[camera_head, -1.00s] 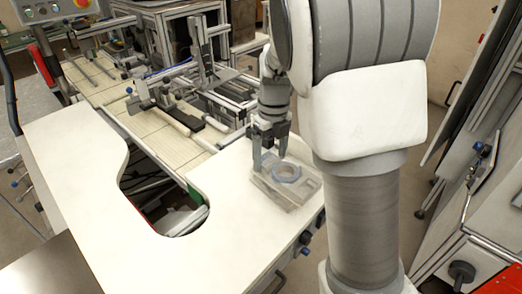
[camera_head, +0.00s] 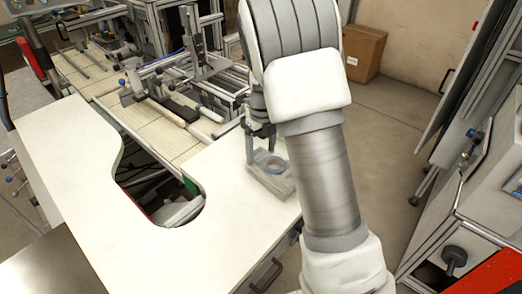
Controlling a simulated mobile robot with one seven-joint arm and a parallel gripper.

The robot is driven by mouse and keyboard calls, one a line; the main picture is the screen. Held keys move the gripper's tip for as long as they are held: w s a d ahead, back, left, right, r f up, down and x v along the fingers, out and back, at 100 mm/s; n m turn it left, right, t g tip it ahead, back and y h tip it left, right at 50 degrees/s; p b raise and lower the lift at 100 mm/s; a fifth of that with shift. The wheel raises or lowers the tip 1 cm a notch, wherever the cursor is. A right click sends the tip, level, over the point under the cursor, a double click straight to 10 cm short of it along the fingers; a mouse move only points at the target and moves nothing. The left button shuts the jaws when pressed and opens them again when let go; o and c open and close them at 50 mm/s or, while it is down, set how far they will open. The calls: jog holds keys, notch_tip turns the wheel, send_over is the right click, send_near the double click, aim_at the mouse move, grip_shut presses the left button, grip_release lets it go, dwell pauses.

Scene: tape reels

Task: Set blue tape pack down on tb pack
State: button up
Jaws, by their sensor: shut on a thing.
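The blue tape pack (camera_head: 274,164) is a small blue-grey ring near the right edge of the white table. It shows directly over the tb pack (camera_head: 281,187), a pale grey block lying on the table. I cannot tell whether the ring touches the block or is slightly above it. My arm hides the area just right of the block.
The white table (camera_head: 75,180) is mostly bare, with a curved cutout (camera_head: 160,190) in its middle. A conveyor with metal rails (camera_head: 180,110) lies behind. A cardboard box (camera_head: 365,52) stands on the floor at the back. A machine (camera_head: 480,200) stands at right.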

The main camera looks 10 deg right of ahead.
jog(key=o, duration=1.3)
jog(key=shift+f, duration=0.1)
